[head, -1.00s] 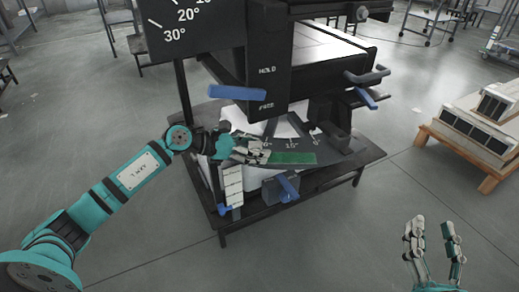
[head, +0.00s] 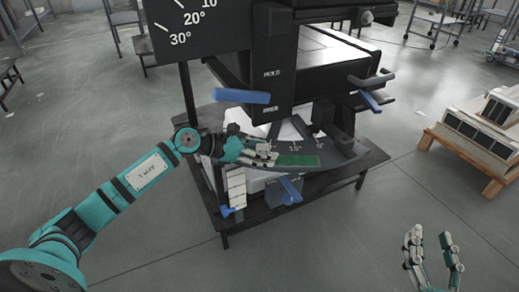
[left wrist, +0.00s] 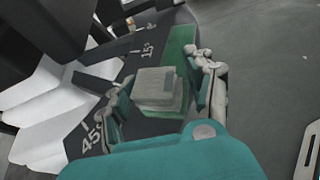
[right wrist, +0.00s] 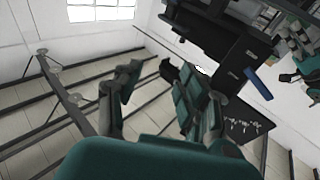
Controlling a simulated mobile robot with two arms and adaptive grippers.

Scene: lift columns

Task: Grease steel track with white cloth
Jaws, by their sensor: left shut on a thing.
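The steel track (head: 340,158) is a dark curved plate with degree marks, low on the machine; it also shows in the left wrist view (left wrist: 118,75). A green strip (head: 299,161) lies along its front edge. My left gripper (head: 268,158) is at the strip's left end. In the left wrist view, my left gripper (left wrist: 160,88) is shut on the white cloth (left wrist: 157,88), a pale grey folded pad over the track. Part of the green strip (left wrist: 181,42) shows beyond it. The cloth's underside is hidden. My right gripper (head: 430,245) is open and empty, away from the machine.
A blue lever (head: 240,96) and a dark column marked HOLD (head: 272,60) stand above the track. Another blue handle (head: 290,190) hangs below the front edge. A wooden pallet with grey units (head: 478,138) stands at right. The floor in front is clear.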

